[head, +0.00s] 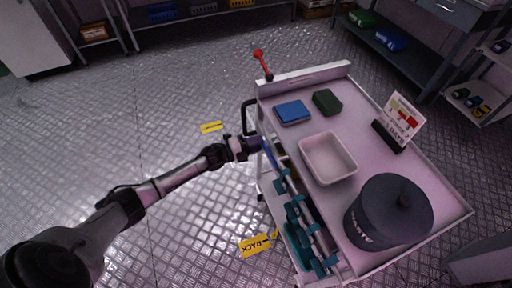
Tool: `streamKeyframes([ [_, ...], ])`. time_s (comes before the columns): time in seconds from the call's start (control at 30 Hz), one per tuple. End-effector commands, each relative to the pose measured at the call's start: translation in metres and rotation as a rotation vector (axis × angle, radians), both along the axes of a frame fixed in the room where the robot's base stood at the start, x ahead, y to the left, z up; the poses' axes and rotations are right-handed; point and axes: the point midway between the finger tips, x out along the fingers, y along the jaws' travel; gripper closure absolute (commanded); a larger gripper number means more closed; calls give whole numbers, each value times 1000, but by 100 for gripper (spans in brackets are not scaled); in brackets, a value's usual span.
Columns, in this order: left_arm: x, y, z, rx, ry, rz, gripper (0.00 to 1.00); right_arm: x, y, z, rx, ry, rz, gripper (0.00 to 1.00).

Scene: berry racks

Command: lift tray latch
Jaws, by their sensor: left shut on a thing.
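A pale cart (364,178) stands at the right of the head view. Along its left side runs a rack with several teal clips (293,215). My left gripper (258,147) reaches in from the left and is shut at the cart's left edge, at the far end of this rack. A small blue piece (267,153) shows at its fingertips and appears to be what it holds. I cannot tell for sure whether this is the tray latch, as the fingers hide part of it. My right gripper is not in view.
A black handle (246,113) and a red-knobbed lever (262,62) are near the cart's far left corner. On top are a white bin (328,159), a dark lidded waste pot (385,215), blue and green pads and a sign. Open floor lies left.

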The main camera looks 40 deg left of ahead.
Motion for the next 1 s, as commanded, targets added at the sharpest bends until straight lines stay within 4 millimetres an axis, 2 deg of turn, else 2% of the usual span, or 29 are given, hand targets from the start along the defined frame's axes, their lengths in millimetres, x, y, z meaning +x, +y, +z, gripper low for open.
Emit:
streamKeyframes([
  [0.3, 0, 0, 16, 102, -58, -1, 100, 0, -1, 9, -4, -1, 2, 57],
  [0.9, 1, 0, 20, 126, -74, -1, 100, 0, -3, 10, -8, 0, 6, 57],
  [0.93, 1, 0, 20, 126, -74, -1, 69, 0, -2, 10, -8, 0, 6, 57],
  [1.0, 1, 0, 20, 126, -74, -1, 62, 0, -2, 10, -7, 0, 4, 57],
])
